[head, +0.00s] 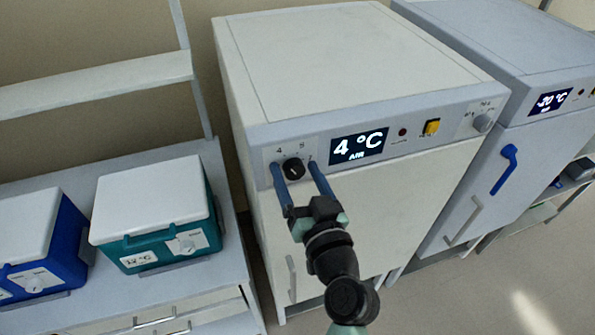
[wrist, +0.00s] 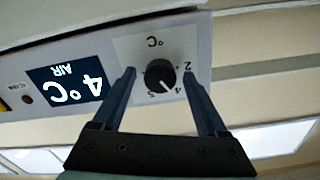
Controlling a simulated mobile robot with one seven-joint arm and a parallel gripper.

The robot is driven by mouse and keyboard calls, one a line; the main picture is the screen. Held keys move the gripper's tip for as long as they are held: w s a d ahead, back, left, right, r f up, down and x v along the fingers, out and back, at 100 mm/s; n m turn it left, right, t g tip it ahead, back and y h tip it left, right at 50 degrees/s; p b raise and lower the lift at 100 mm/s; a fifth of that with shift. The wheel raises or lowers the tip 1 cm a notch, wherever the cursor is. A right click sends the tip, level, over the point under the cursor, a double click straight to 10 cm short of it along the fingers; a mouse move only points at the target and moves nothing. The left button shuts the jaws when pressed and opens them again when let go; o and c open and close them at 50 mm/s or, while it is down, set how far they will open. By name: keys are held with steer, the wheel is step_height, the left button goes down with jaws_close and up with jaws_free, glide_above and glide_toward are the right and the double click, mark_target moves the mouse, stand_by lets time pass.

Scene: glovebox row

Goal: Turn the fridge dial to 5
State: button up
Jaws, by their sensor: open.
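The fridge (head: 335,60) is a pale cabinet with a grey control strip along its top front. Its black round dial (head: 293,168) sits at the strip's left end, left of a lit display (head: 358,147) reading "4 °C AIR". In the wrist view, which is upside down, the dial (wrist: 160,76) has a white pointer mark aimed between the printed 4 and 5, closer to 4. My gripper (head: 295,164) is open, with one blue finger on each side of the dial. The wrist view shows gaps between the dial and both fingers (wrist: 159,75).
A red lamp, a yellow switch (head: 432,127) and a grey knob (head: 482,122) sit further right on the strip. A teal cool box (head: 150,205) and a blue one (head: 40,235) stand on the left bench. A second cabinet (head: 500,50) reading "-20 °C" stands right.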

jaws_close()
steer(key=shift+m, duration=0.3)
steer(key=m+b, duration=0.1)
steer(key=m, duration=0.4)
steer(key=shift+m, duration=0.3)
steer(key=m, duration=0.5)
steer(key=shift+d+f+p, duration=0.1)
steer(key=shift+p, duration=0.3)
steer(key=shift+m, duration=0.4)
jaws_free()
